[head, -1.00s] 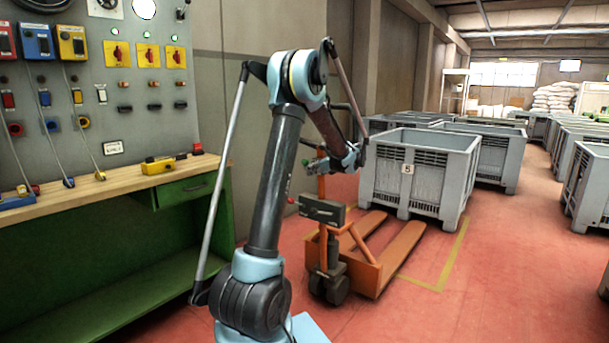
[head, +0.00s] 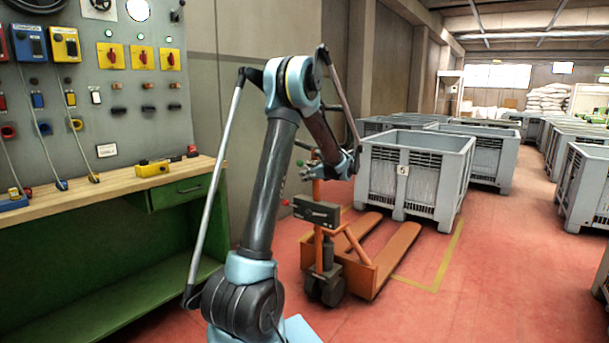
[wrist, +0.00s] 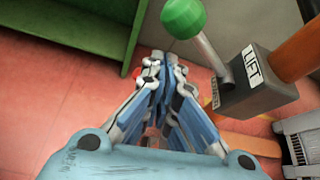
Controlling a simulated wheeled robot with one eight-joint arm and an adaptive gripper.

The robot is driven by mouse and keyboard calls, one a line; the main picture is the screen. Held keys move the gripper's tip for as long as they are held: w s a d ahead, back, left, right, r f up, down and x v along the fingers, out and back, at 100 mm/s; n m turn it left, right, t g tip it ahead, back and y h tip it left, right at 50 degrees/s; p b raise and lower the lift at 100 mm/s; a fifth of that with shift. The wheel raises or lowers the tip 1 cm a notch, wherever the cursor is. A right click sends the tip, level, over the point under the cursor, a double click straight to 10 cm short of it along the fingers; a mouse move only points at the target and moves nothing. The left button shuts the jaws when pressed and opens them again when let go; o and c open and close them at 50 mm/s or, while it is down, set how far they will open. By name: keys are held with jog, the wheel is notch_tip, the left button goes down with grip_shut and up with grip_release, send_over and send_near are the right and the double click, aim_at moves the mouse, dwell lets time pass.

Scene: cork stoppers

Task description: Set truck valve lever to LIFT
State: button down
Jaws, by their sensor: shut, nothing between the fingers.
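The valve lever shows in the wrist view as a grey rod with a green knob (wrist: 183,17). It rises from a dark valve box (wrist: 255,95) with a LIFT label (wrist: 251,62) on its right part; a second label by the rod's foot is too oblique to read. The rod stands between the labels, leaning up and left. My gripper (wrist: 166,62) is shut and empty, left of the rod and apart from it in the picture. The orange pallet truck (head: 365,282) stands ahead; my gripper (head: 312,162) is small there, above the truck's dark box (head: 316,211).
A grey crate (head: 405,180) stands behind the truck forks, with more crates beyond. A green workbench (head: 100,255) with a wooden top and a control panel (head: 120,60) above is at the left. Red floor (head: 500,290) is free at the right.

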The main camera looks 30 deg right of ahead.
jog(key=f+v, duration=0.1)
jog(key=v, duration=0.8)
jog(key=shift+s+d, duration=0.45)
